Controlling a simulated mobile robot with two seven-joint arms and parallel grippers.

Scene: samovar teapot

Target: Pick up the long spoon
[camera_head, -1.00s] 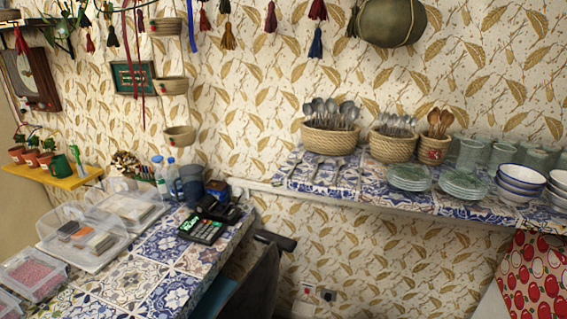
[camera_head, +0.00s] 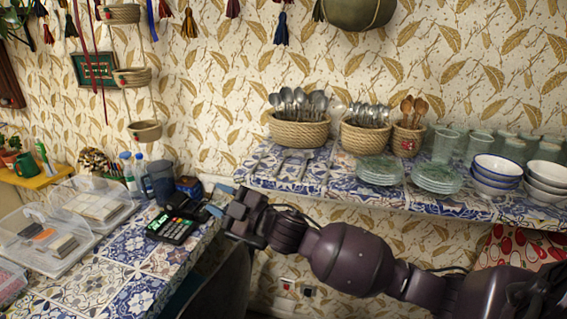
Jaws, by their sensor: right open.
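Several metal utensils, seemingly spoons or forks, lie flat on the left part of the blue-tiled shelf; one of them (camera_head: 304,166) lies near the front edge. They are too small to tell which is the long spoon. More metal spoons (camera_head: 299,101) stand in the large woven basket (camera_head: 298,131), and others (camera_head: 368,113) stand in the middle basket (camera_head: 366,138). Wooden spoons (camera_head: 413,107) stand in the small basket (camera_head: 406,142). My right gripper (camera_head: 219,200) is open and empty, pointing left, below and left of the loose utensils. My left gripper is out of view.
Stacked green plates (camera_head: 379,171), bowls (camera_head: 495,172) and clear glasses (camera_head: 447,144) fill the shelf's right side. A card terminal (camera_head: 171,228) and plastic boxes (camera_head: 45,239) stand on the tiled counter at left. The shelf's front edge (camera_head: 330,188) lies just above my right arm.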

